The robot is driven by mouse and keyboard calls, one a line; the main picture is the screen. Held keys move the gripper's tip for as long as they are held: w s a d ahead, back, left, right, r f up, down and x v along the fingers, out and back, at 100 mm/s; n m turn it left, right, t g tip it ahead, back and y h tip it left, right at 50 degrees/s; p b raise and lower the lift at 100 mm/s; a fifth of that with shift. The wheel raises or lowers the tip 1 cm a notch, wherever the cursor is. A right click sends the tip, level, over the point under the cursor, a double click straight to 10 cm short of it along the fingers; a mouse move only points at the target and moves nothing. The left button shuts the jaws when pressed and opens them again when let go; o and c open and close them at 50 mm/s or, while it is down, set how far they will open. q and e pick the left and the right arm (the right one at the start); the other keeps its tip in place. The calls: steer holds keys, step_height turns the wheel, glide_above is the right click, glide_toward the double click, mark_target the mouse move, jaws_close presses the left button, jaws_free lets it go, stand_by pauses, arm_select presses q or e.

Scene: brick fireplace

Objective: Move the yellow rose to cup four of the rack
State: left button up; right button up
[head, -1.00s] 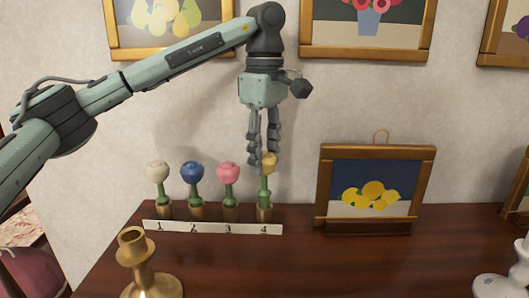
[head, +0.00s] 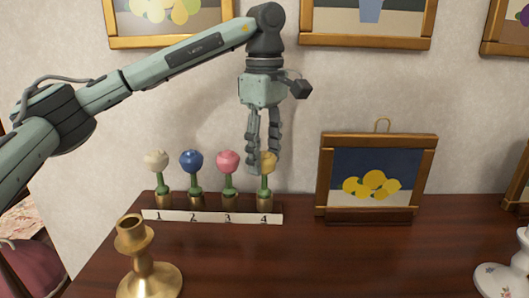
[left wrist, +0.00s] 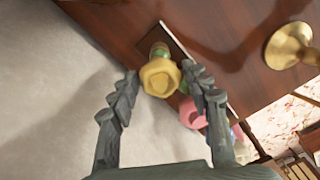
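The yellow rose (head: 268,161) stands upright with its green stem in cup four (head: 265,201) of the rack (head: 180,216). Cups one, two and three hold a white rose (head: 156,160), a blue rose (head: 191,161) and a pink rose (head: 228,161). My left gripper (head: 266,168) points down at the yellow rose. In the left wrist view, its open fingers (left wrist: 161,76) stand on either side of the yellow bloom (left wrist: 160,77), with narrow gaps. The pink rose (left wrist: 192,114) is partly behind one finger there. My right gripper is not in view.
A brass candlestick (head: 140,262) stands at the front left of the wooden shelf (head: 330,265). A small framed lemon picture (head: 372,180) stands right of the rack. A white candlestick (head: 505,275) is at the far right. The wall is close behind the rack.

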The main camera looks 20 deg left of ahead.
arm_select(q)
steer(key=shift+o, duration=1)
steer(key=shift+r, duration=0.15)
step_height(320, 180, up, 12)
